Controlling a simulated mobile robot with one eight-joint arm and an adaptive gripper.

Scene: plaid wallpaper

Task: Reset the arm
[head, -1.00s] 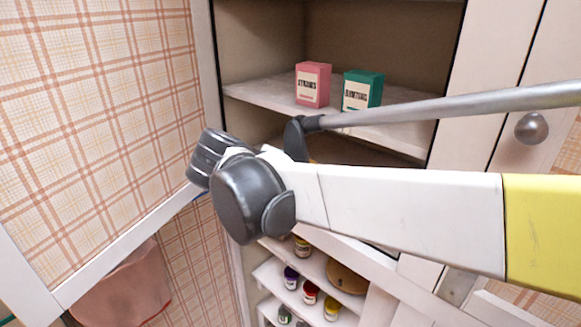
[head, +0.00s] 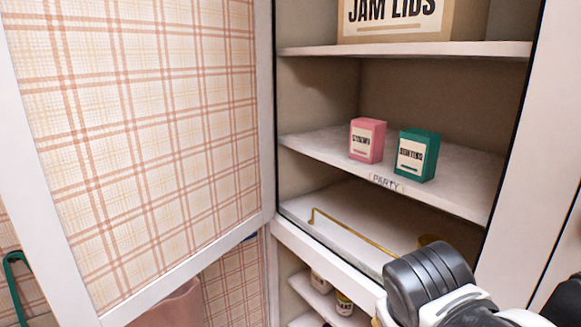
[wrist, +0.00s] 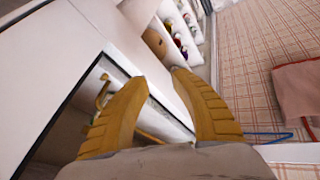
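My arm's dark joint and white link show at the bottom right of the head view, in front of the lower part of the open cabinet. Beyond the fingers are the white cabinet edge and lower shelves.
The open plaid cabinet door (head: 150,130) fills the left. A pink box (head: 366,141) and a green box (head: 416,156) stand on the shelf labelled PARTY (head: 310,146). A JAM LIDS box (head: 400,20) is above. A brass rod (head: 350,232) lies below. A pink cloth (wrist: 298,88) hangs at right in the wrist view.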

